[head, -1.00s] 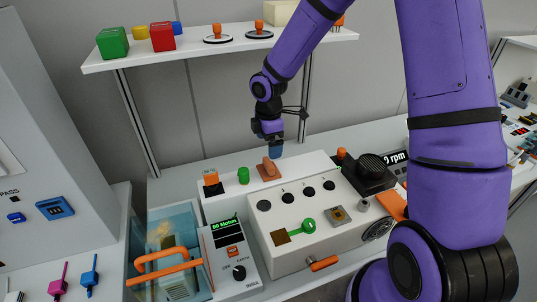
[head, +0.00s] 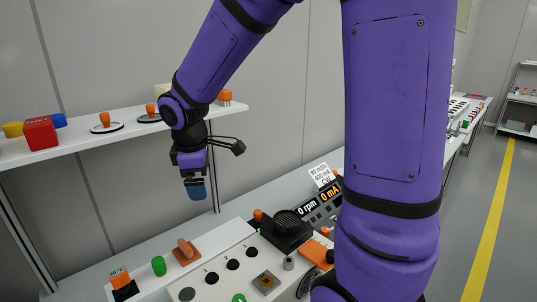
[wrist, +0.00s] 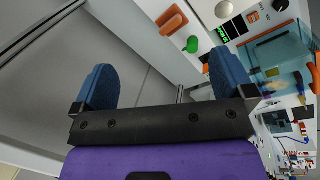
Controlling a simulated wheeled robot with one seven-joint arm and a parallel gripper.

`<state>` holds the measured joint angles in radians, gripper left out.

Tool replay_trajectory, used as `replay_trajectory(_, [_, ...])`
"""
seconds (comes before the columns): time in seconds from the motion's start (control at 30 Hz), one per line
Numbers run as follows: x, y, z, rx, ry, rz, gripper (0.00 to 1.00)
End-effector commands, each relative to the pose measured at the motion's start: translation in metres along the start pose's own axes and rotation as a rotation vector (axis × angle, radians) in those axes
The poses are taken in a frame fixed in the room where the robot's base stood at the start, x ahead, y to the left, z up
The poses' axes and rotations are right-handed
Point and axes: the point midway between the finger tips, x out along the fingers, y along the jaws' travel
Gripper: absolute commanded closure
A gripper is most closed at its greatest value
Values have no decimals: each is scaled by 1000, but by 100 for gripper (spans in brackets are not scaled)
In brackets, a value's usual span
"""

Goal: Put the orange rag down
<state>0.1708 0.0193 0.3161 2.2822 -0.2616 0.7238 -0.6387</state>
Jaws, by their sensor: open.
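My gripper (head: 196,190) hangs in the air above the bench, left of my arm in the head view. Its two blue fingers stand wide apart in the wrist view (wrist: 164,80), with nothing between them. A flat orange piece (head: 316,251), which looks like the orange rag, lies on the bench unit beside the black round-topped device. My arm hides part of its surroundings. It is well below and to the right of my gripper and apart from it. I cannot make out the rag in the wrist view.
An orange-brown handle on a square base (head: 186,251) and a green knob (head: 159,265) stand on the bench. The black device (head: 286,230) and a lit meter (head: 322,205) stand right of them. A shelf (head: 90,141) with coloured blocks and orange-handled discs runs behind my gripper.

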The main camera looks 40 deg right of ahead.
Motion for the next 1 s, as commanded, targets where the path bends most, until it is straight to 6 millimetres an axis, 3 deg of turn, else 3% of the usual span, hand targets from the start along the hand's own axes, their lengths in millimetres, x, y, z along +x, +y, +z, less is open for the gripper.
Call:
replay_trajectory(0.03, [-16,-5,9,55,7,22,0])
replay_trajectory(0.2, [-57,-25,40,265,44,65,0])
replay_trajectory(0.5, [-113,-71,93,629,167,90,0])
replay_trajectory(0.8, [-140,-118,136,920,311,41,0])
replay_trajectory(1.0, [-144,-130,146,992,350,16,0])
